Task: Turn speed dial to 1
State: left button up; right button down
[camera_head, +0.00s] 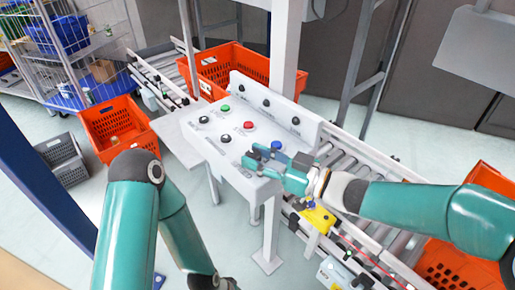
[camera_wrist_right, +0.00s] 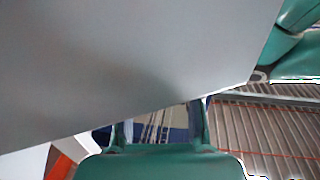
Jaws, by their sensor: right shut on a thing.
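The light grey control panel (camera_head: 215,150) stands on a post in the middle of the head view. It carries a green button (camera_head: 225,108), a red button (camera_head: 249,125), a blue button (camera_head: 276,145) and several black knobs, two of them on the left part (camera_head: 204,119). My right gripper (camera_head: 257,161) is at the panel's front right corner, shut on a dial that its fingers mostly hide. In the right wrist view the grey panel (camera_wrist_right: 120,70) fills the top, and my gripper's fingers (camera_wrist_right: 160,128) reach behind its edge. The dial's setting cannot be read. My left gripper is out of view.
A raised back strip (camera_head: 280,108) with black knobs borders the panel. A roller conveyor (camera_head: 350,165) runs behind and right of it. Orange totes stand at left (camera_head: 118,125), back (camera_head: 240,65) and right (camera_head: 455,265). A grey crate (camera_head: 62,158) is on the floor.

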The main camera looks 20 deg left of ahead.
jog(key=shift+w+r, duration=0.1)
dwell(0.3)
jog(key=c, duration=0.8)
grip_release()
jog(key=shift+o, duration=0.2)
jog(key=v, duration=1.2)
jog(key=shift+w, duration=0.15)
jog(key=shift+d, duration=0.1)
